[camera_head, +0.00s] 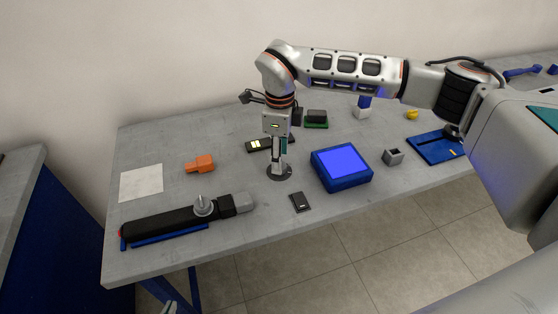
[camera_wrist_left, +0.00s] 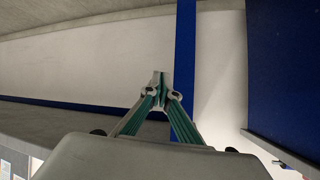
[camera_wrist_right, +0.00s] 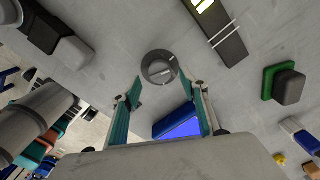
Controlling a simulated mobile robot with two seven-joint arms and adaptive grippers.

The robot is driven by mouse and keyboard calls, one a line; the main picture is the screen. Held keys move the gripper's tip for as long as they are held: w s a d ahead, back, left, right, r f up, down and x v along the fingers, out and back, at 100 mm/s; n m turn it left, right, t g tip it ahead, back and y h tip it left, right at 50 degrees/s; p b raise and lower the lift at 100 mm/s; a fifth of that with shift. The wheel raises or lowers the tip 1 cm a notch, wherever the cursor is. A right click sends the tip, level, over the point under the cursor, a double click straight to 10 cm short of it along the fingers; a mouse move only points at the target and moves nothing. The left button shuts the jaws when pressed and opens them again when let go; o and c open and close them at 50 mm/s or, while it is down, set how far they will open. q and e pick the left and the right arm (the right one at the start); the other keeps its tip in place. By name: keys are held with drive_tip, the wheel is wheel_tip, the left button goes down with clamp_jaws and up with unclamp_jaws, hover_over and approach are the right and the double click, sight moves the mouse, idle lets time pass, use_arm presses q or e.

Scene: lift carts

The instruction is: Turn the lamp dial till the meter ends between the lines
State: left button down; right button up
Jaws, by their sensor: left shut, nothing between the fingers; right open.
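The lamp dial (camera_head: 279,173) is a dark grey disc on the table; in the right wrist view its round face (camera_wrist_right: 159,68) shows a pale mark. My right gripper (camera_wrist_right: 165,105) is open, pointing down, its fingers spread on either side below the dial in that view; I cannot tell whether they touch it. The meter (camera_head: 259,145) is a black bar with a lit pale-yellow window; the right wrist view shows its yellow part (camera_wrist_right: 203,5) and white lines. My left gripper (camera_wrist_left: 158,92) is shut and empty, low by the table's front left edge (camera_head: 168,306).
A blue box with a lit blue screen (camera_head: 342,168) stands right of the dial. A small black switch (camera_head: 300,202) lies in front. A black bar with a round knob (camera_head: 172,222), an orange block (camera_head: 200,164) and white paper (camera_head: 141,182) lie left.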

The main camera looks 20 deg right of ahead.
wheel_tip(320, 180, down, 2)
drive_tip(key=shift+f, duration=0.1)
use_arm(q)
drive_tip(key=shift+w+r, duration=0.55)
drive_tip(key=shift+w, duration=0.05)
use_arm(e)
drive_tip(key=shift+f, duration=0.45)
drive_tip(key=shift+c, duration=0.4)
drive_tip(key=c, duration=1)
use_arm(q)
drive_tip(key=shift+s, duration=0.1)
drive_tip(key=shift+f, duration=0.1)
use_arm(e)
drive_tip(key=shift+m, duration=1)
drive_tip(key=m, duration=0.5)
drive_tip(key=shift+m, duration=0.4)
